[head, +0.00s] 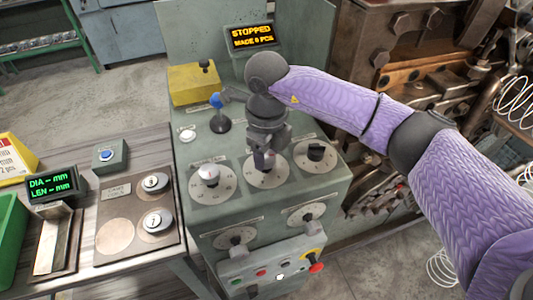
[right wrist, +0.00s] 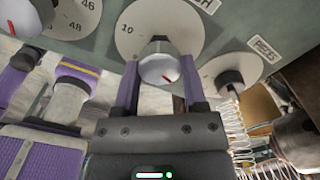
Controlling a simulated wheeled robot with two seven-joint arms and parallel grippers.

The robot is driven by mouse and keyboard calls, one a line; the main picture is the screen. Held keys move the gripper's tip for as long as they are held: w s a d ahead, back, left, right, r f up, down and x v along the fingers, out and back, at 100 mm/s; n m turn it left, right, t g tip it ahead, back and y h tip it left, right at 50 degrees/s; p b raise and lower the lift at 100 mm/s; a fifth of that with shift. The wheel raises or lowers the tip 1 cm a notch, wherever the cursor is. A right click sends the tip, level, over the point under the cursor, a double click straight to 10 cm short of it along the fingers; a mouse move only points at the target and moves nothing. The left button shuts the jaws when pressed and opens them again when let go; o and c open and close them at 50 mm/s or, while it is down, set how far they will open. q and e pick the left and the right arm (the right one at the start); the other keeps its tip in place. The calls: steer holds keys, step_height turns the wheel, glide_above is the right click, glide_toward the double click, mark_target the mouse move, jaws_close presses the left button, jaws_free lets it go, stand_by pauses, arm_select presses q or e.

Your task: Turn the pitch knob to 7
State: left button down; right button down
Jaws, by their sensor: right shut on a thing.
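The pitch knob (right wrist: 158,68) has a pale rounded cap with a red mark, and stands on a round white dial (right wrist: 187,30) in the right wrist view. A "10" shows at the dial's left, and a label ending in "CH" is above right; the other numbers are too hidden to read. My right gripper (right wrist: 160,85) is shut on the knob, one finger on each side. In the head view, my right gripper (head: 264,160) reaches down onto the middle dial (head: 268,179) and hides most of the knob. My left gripper is not in view.
A white knob (head: 209,174) stands left of the gripper and a black knob (head: 316,151) right. A blue-topped lever (head: 217,101) stands behind. Nearer are two lower dials and a button box (head: 275,275) with a red button. The display (head: 252,36) reads STOPPED.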

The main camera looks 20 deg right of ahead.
mark_target(267, 155)
steer(key=shift+n+b, duration=0.35)
steer(key=shift+n, duration=1.35)
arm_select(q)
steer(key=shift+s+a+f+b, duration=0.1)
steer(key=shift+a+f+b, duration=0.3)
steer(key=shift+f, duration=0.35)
arm_select(e)
steer(key=shift+n, duration=0.3)
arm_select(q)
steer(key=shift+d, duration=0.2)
arm_select(e)
steer(key=shift+r, duration=0.1)
steer(key=shift+c, duration=0.7)
jaws_free()
arm_select(q)
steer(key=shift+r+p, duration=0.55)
steer(key=shift+p, duration=0.1)
arm_select(e)
step_height(267, 155, up, 10)
